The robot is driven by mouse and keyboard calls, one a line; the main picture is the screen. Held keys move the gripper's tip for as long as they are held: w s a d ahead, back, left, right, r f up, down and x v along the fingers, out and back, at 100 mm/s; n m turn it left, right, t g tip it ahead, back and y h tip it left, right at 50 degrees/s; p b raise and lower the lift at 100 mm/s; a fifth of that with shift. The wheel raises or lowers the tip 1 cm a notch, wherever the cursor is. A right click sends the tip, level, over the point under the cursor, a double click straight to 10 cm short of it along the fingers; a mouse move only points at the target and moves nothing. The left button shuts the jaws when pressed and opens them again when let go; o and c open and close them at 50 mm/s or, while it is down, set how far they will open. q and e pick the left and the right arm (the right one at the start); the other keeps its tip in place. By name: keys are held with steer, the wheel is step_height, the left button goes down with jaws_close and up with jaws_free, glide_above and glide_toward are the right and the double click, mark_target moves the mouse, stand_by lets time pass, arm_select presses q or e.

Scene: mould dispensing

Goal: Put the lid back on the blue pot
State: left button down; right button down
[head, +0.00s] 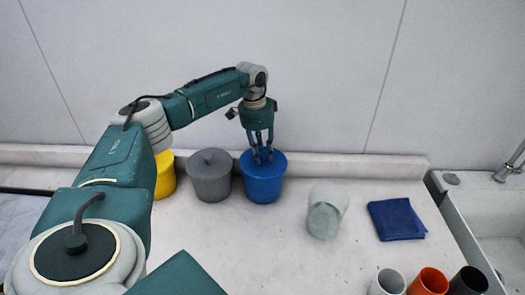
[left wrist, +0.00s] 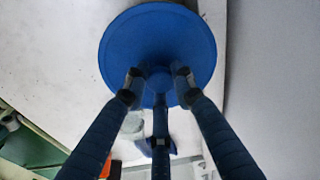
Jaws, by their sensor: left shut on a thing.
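The blue pot (head: 262,190) stands on the counter near the back wall, right of the grey pot. Its round blue lid (left wrist: 135,45) fills the upper middle of the left wrist view. My left gripper (head: 263,158) points down over the pot, its fingers shut on the lid's knob (left wrist: 159,80). In the head view the lid is at the pot's mouth, level as far as I can see. The fingers partly cover it, and I cannot tell whether it touches the rim all round. My right gripper is not in view.
A lidded grey pot (head: 210,180) and a yellow pot (head: 165,177) stand to the left. White, orange (head: 430,282) and black cups stand at the front right, near the sink (head: 490,225).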

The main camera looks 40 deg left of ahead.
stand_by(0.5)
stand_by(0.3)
arm_select(q)
steer(key=shift+p, duration=0.75)
stand_by(0.4)
steer(key=shift+f, duration=0.15)
stand_by(0.8)
steer(key=shift+p, duration=0.55)
stand_by(0.5)
steer(key=c, duration=0.9)
jaws_free()
